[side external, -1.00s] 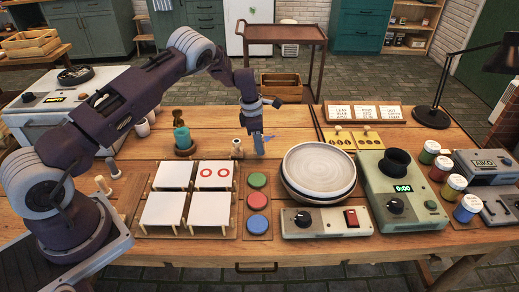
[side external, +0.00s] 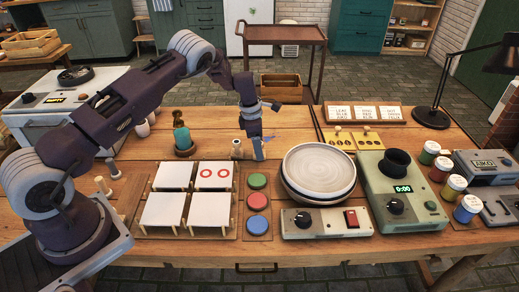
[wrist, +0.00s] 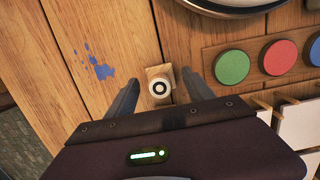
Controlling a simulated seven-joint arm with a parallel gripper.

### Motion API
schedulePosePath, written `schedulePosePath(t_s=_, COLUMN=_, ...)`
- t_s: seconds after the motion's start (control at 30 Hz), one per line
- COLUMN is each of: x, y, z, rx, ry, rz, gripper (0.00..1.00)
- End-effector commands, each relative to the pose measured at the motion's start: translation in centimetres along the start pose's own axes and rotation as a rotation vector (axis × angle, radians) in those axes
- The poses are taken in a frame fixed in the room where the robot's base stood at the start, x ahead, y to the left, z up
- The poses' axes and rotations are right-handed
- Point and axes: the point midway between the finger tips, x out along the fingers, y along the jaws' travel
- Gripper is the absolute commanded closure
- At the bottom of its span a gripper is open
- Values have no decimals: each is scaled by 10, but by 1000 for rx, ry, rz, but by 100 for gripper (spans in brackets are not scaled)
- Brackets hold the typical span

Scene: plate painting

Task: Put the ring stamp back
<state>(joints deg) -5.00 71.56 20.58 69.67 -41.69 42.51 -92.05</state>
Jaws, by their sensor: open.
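The ring stamp (side external: 237,149) stands upright on the wooden table, behind the white tiles. In the wrist view, the stamp (wrist: 160,86) shows a pale top with a dark ring mark on a small wooden body. My gripper (side external: 258,156) is open and low over the table, just right of the stamp in the side view. In the wrist view my gripper's fingers (wrist: 160,77) lie on either side of the stamp, with gaps and no visible contact.
Blue splashes (wrist: 98,62) mark the table near my gripper. Red, green and blue pads (side external: 257,201) lie in front of it. A stack of plates (side external: 318,172) stands to the right.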

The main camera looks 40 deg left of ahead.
Motion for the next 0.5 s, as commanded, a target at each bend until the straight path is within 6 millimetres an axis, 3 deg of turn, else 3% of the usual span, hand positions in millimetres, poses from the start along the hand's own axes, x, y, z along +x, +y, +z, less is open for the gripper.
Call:
schedulePosePath(t_s=0.1, x=-35, y=1, z=1, rx=0, ry=-2, rz=5, gripper=39)
schedulePosePath(t_s=0.3, x=-84, y=1, z=0, rx=0, ry=-1, rz=3, gripper=39)
schedulePosePath(t_s=0.5, x=-105, y=0, z=0, rx=-1, ry=0, rz=0, gripper=39)
